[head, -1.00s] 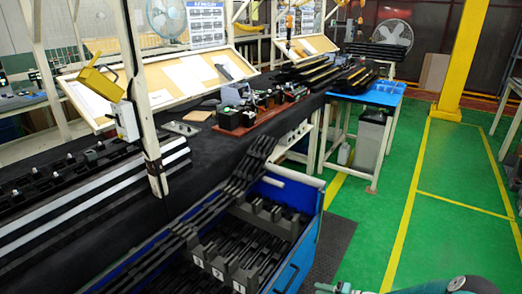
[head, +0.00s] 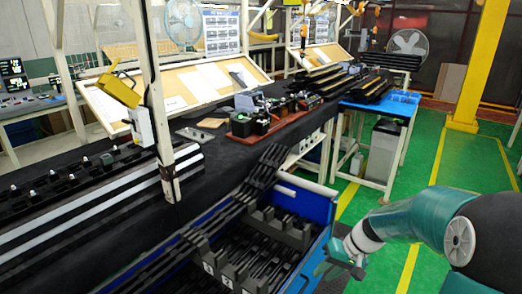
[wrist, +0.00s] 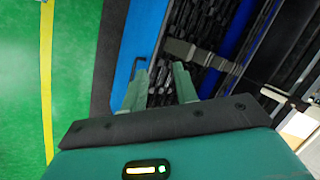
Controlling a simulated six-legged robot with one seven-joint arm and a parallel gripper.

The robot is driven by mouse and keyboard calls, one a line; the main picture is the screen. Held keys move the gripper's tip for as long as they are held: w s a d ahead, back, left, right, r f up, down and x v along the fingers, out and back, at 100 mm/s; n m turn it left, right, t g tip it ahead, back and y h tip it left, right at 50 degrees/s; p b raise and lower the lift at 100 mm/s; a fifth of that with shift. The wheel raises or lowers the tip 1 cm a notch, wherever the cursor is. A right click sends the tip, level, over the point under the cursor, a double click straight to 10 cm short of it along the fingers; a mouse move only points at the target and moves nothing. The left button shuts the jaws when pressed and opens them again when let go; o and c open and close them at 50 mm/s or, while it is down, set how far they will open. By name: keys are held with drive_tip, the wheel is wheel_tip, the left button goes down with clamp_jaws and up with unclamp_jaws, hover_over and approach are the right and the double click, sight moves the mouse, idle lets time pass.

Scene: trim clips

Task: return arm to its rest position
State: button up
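My arm (head: 425,217) shows at the right of the head view in teal and dark grey, reaching left toward the blue bin (head: 310,200). My gripper (head: 345,262) is just right of the bin's right side. In the wrist view my gripper (wrist: 160,72) has its two pale green fingers apart, with nothing seen between them. Behind the fingers are the bin's blue edge (wrist: 145,35) and the dark trim strips (wrist: 205,30) inside it. I cannot tell how high the gripper is above the bin.
A black workbench (head: 120,215) runs along the left with a red-based fixture (head: 270,122) on it. A blue-topped side table (head: 392,105) stands behind the bin. The green floor (head: 425,140) to the right is open, with yellow lines and a yellow post (head: 482,65).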

drive_tip(key=s+a+r+t+h, duration=0.2)
drive_tip(key=s+r+t+h, duration=0.3)
drive_tip(key=s+r, duration=1.2)
drive_tip(key=s+h, duration=0.1)
drive_tip(key=s, duration=0.2)
drive_tip(key=shift+r, duration=0.35)
